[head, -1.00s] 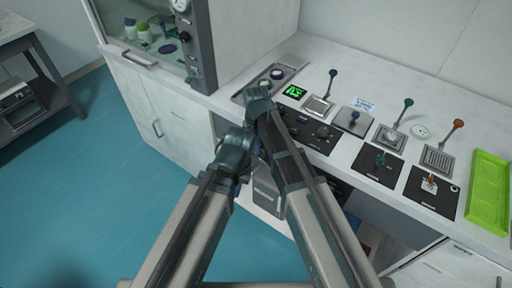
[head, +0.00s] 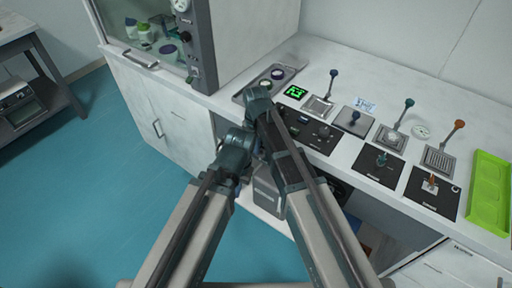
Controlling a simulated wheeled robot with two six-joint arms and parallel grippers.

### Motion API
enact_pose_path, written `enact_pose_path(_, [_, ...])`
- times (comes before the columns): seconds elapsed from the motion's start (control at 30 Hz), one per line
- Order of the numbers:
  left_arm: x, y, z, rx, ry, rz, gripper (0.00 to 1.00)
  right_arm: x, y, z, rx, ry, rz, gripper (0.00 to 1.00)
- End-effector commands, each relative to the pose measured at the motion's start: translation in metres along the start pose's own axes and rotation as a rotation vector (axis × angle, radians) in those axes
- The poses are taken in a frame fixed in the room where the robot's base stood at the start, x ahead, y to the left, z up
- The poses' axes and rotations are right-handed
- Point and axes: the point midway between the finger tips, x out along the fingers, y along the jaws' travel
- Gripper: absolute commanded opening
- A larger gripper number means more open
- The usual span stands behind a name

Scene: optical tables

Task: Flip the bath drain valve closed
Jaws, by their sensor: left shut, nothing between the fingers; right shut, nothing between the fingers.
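I cannot tell which control is the bath drain valve, as the labels are too small to read. Upright levers with a blue knob (head: 333,74), a green knob (head: 408,103) and an orange knob (head: 459,124) stand on grey plates along the bench. In front are a blue-knobbed control (head: 355,116), a teal toggle (head: 382,158) and an orange toggle (head: 431,182). My two arms rise from the bottom centre, their teal joints close together left of these controls. The fingers of both grippers are hidden behind my arm links.
The white bench (head: 375,86) carries a green digital display (head: 296,92), a grey tray (head: 290,70) with round items, and a lime-green tray (head: 489,190) at the right. A glass-fronted cabinet (head: 145,25) stands at the left. The teal floor (head: 90,200) is open.

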Motion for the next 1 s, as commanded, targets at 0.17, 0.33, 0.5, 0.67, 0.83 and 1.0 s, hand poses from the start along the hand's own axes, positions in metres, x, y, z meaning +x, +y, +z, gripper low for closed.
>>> enact_pose_path(0.17, [0.001,0.000,0.000,0.000,0.000,0.000,0.00,0.001,0.001,0.000,0.000,0.000,0.000,0.00])
enact_pose_path(0.33, [0.001,0.000,0.000,0.000,0.000,0.000,0.00,0.001,0.003,0.000,0.000,0.000,0.001,0.00])
enact_pose_path(0.5, [0.003,0.000,0.000,0.000,0.000,0.000,0.00,0.003,0.005,0.000,0.000,0.000,0.001,0.00])
enact_pose_path(0.67, [0.005,0.001,0.000,0.000,0.000,0.000,0.00,0.005,0.008,0.000,0.000,0.000,0.001,0.00])
enact_pose_path(0.83, [0.010,0.001,-0.001,0.000,0.000,0.000,0.00,0.010,0.013,0.000,0.000,0.000,0.000,0.00])
enact_pose_path(1.0, [0.014,0.001,-0.001,0.000,0.000,0.000,0.00,0.014,0.017,0.000,0.000,0.000,0.000,0.00])
